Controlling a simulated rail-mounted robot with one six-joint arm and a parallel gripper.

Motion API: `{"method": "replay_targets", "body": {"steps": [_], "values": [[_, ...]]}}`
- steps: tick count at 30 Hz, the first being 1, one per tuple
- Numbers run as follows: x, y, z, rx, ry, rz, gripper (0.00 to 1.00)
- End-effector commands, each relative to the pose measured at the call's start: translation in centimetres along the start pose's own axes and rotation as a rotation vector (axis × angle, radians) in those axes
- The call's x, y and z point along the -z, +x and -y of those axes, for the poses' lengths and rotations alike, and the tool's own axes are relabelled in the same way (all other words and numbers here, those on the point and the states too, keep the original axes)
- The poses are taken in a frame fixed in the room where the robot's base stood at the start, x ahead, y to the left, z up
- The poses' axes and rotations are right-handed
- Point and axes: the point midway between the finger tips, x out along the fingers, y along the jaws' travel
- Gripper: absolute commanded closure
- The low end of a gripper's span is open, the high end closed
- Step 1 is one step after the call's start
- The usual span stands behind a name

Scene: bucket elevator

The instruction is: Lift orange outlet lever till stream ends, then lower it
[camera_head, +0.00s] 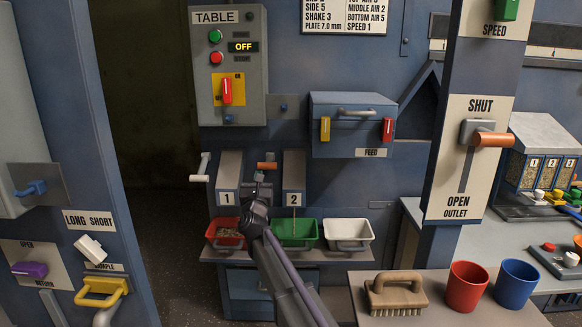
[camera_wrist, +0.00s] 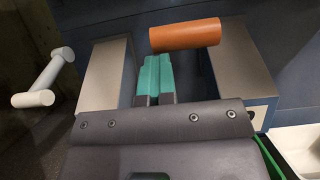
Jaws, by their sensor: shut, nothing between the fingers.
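The orange outlet lever (camera_head: 491,139) is on the OUTLET panel (camera_head: 460,195) at the right in the head view, at the SHUT end of its slot. A smaller orange handle (camera_head: 267,165) is between spouts 1 (camera_head: 228,180) and 2 (camera_head: 294,175); the wrist view shows an orange cylinder (camera_wrist: 185,35) just beyond my fingers. My gripper (camera_head: 259,178) is near this handle, well left of the OUTLET panel. Its teal fingertips (camera_wrist: 155,75) are together and empty; whether they touch the handle I cannot tell. A thin stream (camera_head: 294,222) seems to fall from spout 2.
Below the spouts stand a red bin (camera_head: 215,228) with grain, a green bin (camera_head: 305,242) and a white bin (camera_head: 348,222). A brush (camera_head: 397,293), red cup (camera_head: 466,287) and blue cup (camera_head: 515,283) are on the front table. A pale handle (camera_wrist: 45,80) is left of spout 1.

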Motion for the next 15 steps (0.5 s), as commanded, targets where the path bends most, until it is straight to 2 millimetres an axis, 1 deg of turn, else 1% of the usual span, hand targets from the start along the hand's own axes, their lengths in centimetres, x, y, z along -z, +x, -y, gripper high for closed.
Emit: {"method": "replay_targets", "body": {"steps": [1,6,15], "values": [[-1.0,0.6,0.3,0.005,0.000,0.000,1.00],[-2.9,1.3,0.4,0.007,-0.001,0.003,1.00],[-5.4,2.9,0.4,0.007,-0.001,0.005,1.00]]}}
